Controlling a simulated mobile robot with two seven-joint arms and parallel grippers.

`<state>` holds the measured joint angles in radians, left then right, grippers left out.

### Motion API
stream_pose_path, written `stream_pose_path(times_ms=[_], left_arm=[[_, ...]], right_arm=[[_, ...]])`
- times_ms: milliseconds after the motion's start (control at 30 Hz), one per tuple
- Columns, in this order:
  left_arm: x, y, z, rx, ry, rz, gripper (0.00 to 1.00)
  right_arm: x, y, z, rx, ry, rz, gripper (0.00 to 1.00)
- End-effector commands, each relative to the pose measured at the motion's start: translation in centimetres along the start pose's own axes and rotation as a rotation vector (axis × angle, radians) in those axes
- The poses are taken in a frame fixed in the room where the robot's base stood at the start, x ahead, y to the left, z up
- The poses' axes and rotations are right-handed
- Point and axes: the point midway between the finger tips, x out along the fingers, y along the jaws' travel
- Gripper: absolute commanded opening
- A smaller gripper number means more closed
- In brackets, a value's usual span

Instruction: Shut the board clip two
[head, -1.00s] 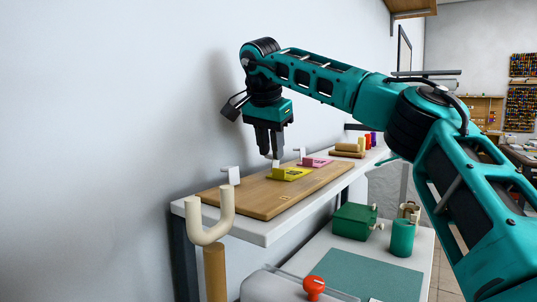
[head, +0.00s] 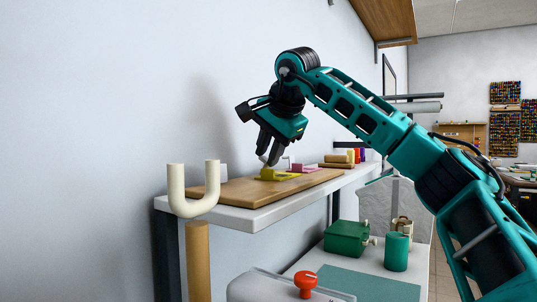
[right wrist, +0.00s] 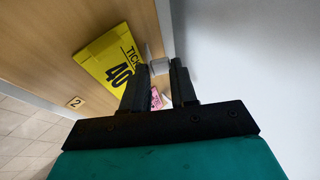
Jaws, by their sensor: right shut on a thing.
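The wooden board (head: 245,190) lies on a white wall shelf. A yellow ticket (head: 278,174) lies on it, and in the right wrist view the ticket (right wrist: 108,62) reads "40" beside a label "2" (right wrist: 75,103). My right gripper (head: 268,158) is tilted over the ticket, with its fingertips low at the grey board clip two (right wrist: 154,70). Its fingers (right wrist: 167,84) are shut on the clip's grey part, which they mostly hide. I cannot tell how far the clip is closed. My left gripper is not in view.
A pink ticket (head: 303,168) lies farther along the board, and a pale clip (head: 223,170) stands at the near end. A cream U-shaped hook (head: 194,200) stands in front. Below are a green box (head: 346,238), a green cup (head: 396,252) and a red knob (head: 305,284).

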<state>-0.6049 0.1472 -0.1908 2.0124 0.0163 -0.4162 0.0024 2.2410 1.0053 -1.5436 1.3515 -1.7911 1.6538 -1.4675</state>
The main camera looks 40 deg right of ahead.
Motion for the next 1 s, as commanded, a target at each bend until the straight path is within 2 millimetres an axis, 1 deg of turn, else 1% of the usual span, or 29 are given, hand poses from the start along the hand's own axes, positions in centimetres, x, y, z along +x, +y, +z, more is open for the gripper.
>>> stream_pose_path(times_ms=[33, 267, 300, 500, 700, 800, 867, 967, 1000], left_arm=[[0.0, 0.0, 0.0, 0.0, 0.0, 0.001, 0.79], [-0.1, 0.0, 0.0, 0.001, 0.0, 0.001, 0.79], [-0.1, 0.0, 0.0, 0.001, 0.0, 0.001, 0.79], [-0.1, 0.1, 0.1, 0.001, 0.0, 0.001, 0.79], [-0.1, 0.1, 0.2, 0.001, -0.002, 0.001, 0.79], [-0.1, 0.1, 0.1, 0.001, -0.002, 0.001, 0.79], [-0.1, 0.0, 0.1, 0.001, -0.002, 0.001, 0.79], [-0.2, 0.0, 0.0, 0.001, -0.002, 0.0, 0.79], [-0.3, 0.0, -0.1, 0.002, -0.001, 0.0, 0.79]], right_arm=[[-0.3, -0.3, -0.1, 0.005, 0.003, -0.015, 0.0], [-0.3, -0.3, -0.1, 0.005, 0.003, -0.015, 0.0], [-0.3, -0.3, -0.1, 0.004, 0.003, -0.015, 0.31], [-0.2, -0.2, -0.1, 0.002, 0.002, -0.008, 0.5], [-0.1, -0.1, 0.0, 0.001, 0.001, -0.005, 0.5], [-0.5, -0.2, 0.0, 0.0, 0.001, -0.006, 0.5], [-1.0, -0.2, 0.0, 0.0, 0.001, -0.006, 0.5], [-2.6, -0.2, -0.1, 0.0, 0.001, -0.008, 0.5], [-3.5, -0.3, 0.0, -0.001, 0.001, -0.009, 0.5]])
